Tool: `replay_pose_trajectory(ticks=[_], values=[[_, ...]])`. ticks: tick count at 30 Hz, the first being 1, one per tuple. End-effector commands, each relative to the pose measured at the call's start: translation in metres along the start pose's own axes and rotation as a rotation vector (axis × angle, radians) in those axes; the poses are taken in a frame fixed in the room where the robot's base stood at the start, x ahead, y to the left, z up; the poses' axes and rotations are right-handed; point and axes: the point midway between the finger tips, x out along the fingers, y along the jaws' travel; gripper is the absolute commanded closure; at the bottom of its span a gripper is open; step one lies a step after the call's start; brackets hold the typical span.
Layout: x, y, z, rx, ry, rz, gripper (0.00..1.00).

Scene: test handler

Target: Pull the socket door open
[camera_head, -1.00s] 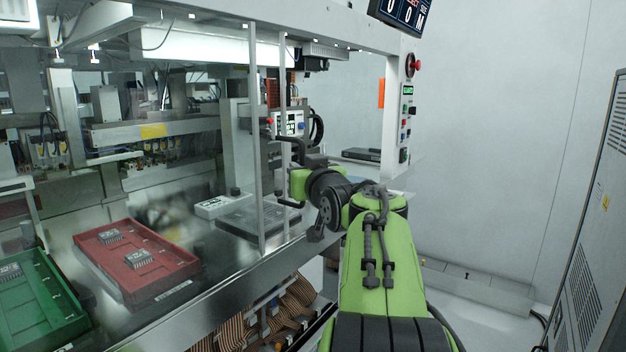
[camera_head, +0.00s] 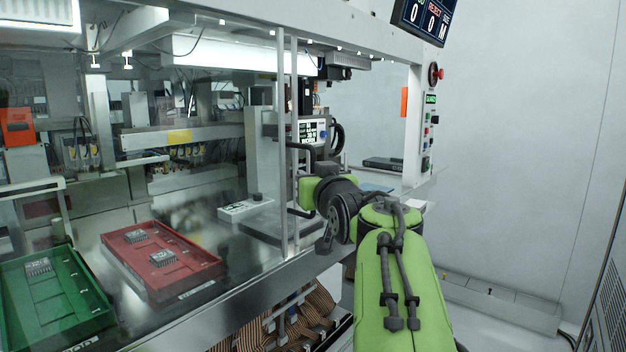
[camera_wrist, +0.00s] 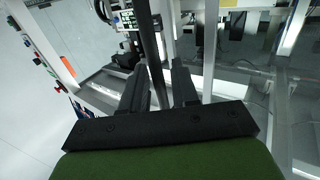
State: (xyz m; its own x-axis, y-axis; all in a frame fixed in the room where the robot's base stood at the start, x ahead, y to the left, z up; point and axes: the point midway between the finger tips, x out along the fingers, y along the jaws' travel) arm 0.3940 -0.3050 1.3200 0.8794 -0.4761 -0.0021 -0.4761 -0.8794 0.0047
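The socket door is a clear panel with a slim pale upright (camera_head: 295,100) on the machine's front. A black bracket-shaped handle (camera_head: 303,146) stands out from it. My gripper (camera_head: 306,192) is at this handle, with its fingers hidden in the head view. In the wrist view, the handle's dark bar (camera_wrist: 150,50) runs down between the two black fingers of my gripper (camera_wrist: 165,75). The bar lies close to the left finger, and a gap shows towards the right finger. The fingers look apart, and firm contact on both sides cannot be made out.
A fixed pale post (camera_head: 283,150) stands just left of the door upright. A red tray (camera_head: 190,288) and a green tray (camera_head: 50,310) with chips lie on the deck at left. Buttons (camera_head: 430,130) are on the right column. Open floor lies at right.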

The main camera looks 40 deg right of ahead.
Motion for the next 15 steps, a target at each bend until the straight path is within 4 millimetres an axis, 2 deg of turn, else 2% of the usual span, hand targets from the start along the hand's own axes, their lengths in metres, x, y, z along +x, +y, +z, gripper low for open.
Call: replay_pose_trajectory(ticks=[4, 7, 15], values=[[-0.002, 0.0, -0.001, -0.001, 0.002, 0.0, 0.71], [-0.015, 0.0, -0.001, -0.001, 0.003, 0.002, 0.71], [-0.09, 0.0, -0.001, 0.0, 0.006, 0.001, 0.71]])
